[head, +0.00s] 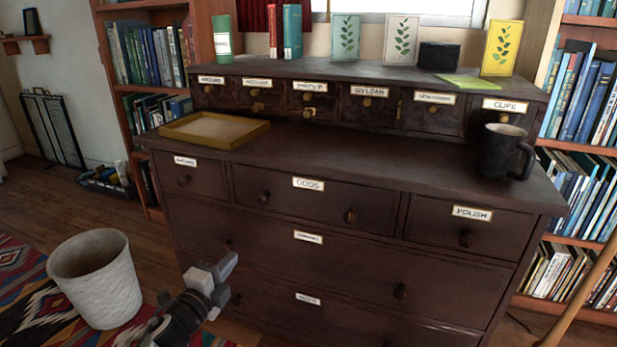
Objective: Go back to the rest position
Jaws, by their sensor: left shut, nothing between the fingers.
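My left gripper (224,273) shows low in the head view, left of centre. It is shut and empty, in front of the lower left drawers of a dark wooden chest (395,262). I cannot tell whether it touches the drawer front. The chest's drawers all look closed. My right gripper is not in view.
A yellow-rimmed tray (215,130) and a dark mug (504,152) stand on the chest. Books and cards stand on its upper shelf. A white woven bin (96,280) stands on the floor at left, by a patterned rug (25,295). Bookcases flank the chest.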

